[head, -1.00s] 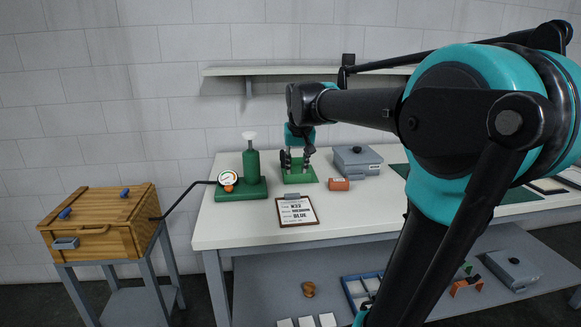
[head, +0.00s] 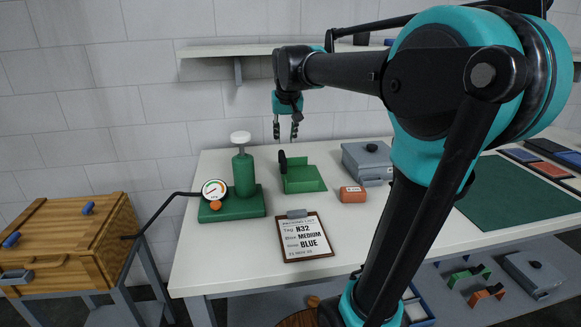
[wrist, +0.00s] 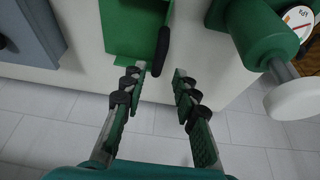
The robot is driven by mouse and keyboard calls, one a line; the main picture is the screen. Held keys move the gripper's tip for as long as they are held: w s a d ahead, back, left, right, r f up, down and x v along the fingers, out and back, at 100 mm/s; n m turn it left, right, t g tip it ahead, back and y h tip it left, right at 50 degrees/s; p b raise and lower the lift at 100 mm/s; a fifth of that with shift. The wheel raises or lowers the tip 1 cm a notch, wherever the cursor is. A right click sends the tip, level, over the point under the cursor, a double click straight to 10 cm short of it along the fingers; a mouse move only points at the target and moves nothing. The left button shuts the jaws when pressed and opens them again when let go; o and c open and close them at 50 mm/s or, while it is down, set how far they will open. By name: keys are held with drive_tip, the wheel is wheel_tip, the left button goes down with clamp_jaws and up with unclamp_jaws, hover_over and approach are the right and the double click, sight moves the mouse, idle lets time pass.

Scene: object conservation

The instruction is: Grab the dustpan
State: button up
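The dustpan (head: 306,180) is green with a black upright handle (head: 283,163) and sits on the workbench, behind the clipboard. My gripper (head: 285,136) points down above the dustpan's handle, apart from it in the head view. It is open and empty. In the wrist view, the dustpan (wrist: 128,35) is at the top, and its black handle (wrist: 162,50) lies just past and between the spread fingertips (wrist: 160,73).
A green pump with a gauge (head: 243,177) stands left of the dustpan. A grey box (head: 366,160) and an orange block (head: 352,194) are to its right. A clipboard (head: 305,237) lies in front. A shelf (head: 240,50) runs along the wall.

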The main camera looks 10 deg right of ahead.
sight(284, 157)
drive_tip(key=x, duration=1.1)
drive_tip(key=shift+w, duration=0.25)
drive_tip(key=shift+x, duration=3.1)
drive_tip(key=shift+a, duration=0.15)
drive_tip(key=shift+c, duration=0.6)
clamp_jaws()
